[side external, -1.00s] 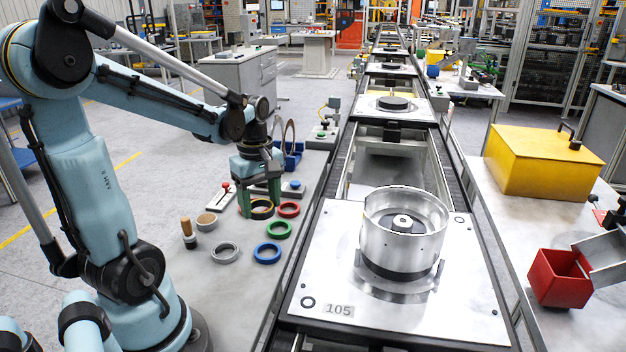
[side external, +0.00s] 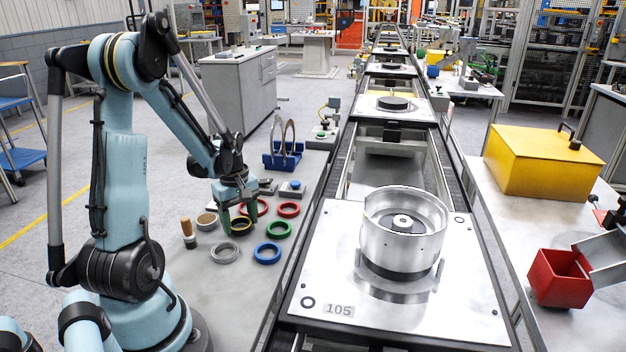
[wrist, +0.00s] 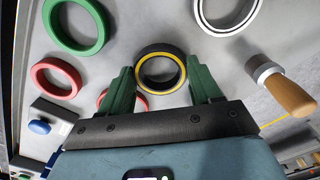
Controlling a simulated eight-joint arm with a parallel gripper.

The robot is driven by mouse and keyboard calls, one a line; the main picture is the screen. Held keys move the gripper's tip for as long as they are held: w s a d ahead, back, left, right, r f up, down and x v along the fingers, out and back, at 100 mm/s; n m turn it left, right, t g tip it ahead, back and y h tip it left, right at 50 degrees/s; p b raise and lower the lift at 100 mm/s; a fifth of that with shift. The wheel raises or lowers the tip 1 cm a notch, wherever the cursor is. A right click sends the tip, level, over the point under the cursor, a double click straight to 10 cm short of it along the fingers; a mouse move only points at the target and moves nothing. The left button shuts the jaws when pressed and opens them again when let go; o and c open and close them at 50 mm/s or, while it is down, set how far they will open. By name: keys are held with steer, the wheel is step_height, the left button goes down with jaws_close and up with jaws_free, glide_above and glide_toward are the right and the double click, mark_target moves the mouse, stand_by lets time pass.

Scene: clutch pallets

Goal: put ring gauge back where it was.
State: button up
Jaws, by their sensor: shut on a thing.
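The ring gauge I hold is a black ring with a yellow inner edge (side external: 241,227). In the wrist view the black-and-yellow ring (wrist: 160,51) sits between my green fingers. My gripper (side external: 238,217) is shut on it, low over the grey bench left of the conveyor; the wrist view also shows my gripper (wrist: 163,75). I cannot tell whether the ring touches the bench. A blue rack (side external: 282,160) with large upright rings stands farther back.
Around it lie a green ring (side external: 278,230), a blue ring (side external: 257,257), a grey ring (side external: 215,257), a tan disc (side external: 206,228), a red ring (side external: 289,215) and another red ring (side external: 263,211). A wooden-handled tool (side external: 187,228) stands left. Pallet 105 (side external: 400,325) carries a metal drum.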

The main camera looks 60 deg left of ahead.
steer(key=shift+f, duration=0.3)
steer(key=o, duration=1.3)
steer(key=shift+r, duration=0.1)
step_height(320, 180, up, 12)
steer(key=w+d+m+t, duration=0.1)
steer(key=d+m+t, duration=0.1)
steer(key=d+m, duration=0.4)
steer(key=w+d+r+m+t, duration=0.1)
steer(key=w+d+m+t, duration=0.1)
steer(key=d+m, duration=0.4)
steer(key=w+d+m+t, duration=0.2)
steer(key=d+m, duration=0.5)
steer(key=d, duration=0.6)
steer(key=shift+w+r+t, duration=0.1)
steer(key=shift+r+t, duration=0.2)
steer(key=shift+t, duration=0.3)
